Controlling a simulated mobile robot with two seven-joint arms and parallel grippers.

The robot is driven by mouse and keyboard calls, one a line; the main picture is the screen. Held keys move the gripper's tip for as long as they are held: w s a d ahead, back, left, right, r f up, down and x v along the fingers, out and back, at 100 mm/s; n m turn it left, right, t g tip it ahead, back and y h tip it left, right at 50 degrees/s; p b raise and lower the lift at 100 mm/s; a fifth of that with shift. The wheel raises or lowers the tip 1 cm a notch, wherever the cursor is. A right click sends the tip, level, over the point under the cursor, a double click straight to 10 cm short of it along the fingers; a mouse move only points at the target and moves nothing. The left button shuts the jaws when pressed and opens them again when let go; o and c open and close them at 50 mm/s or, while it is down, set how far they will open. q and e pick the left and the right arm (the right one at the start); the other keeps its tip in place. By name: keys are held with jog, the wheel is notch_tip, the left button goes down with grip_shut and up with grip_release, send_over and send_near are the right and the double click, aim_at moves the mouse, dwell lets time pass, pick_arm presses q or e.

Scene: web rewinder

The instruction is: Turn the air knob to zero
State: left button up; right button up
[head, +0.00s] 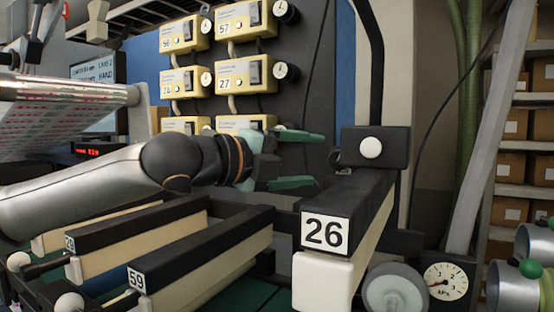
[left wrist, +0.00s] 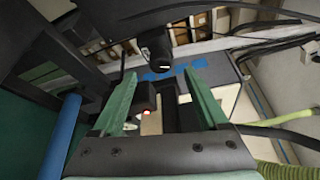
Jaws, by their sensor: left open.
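A pale grey round knob (head: 395,288) sits at the lower right, just left of a white dial gauge (head: 445,282). It looks like the air knob, but no label on it can be read. The gauge needle points to the lower left. My left gripper (head: 318,160) is open and empty, its green fingers pointing right, above and left of the knob and apart from it. In the left wrist view the open fingers (left wrist: 160,78) have dark machine parts between and beyond them, including a black cylinder (left wrist: 155,46). My right gripper is not seen.
A bar numbered 26 (head: 327,232) and a black block with a white button (head: 371,148) stand close to my left gripper. More black-topped bars (head: 175,225) lie under the forearm. Yellow control boxes (head: 245,75) are on the panel behind. Shelves with cartons (head: 522,165) are at right.

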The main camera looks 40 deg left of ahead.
pick_arm(q)
jog(key=shift+s+a+r+b, duration=0.15)
jog(key=shift+s+b, duration=0.1)
jog(key=shift+s, duration=0.7)
jog(key=shift+s+a+b, duration=0.15)
jog(key=shift+s+b, duration=0.15)
jog(key=shift+s, duration=0.65)
jog(key=shift+s+a+r+b, duration=0.15)
jog(key=shift+s+b, duration=0.1)
jog(key=shift+s, duration=0.7)
jog(key=shift+f, duration=0.1)
jog(key=shift+c, duration=0.3)
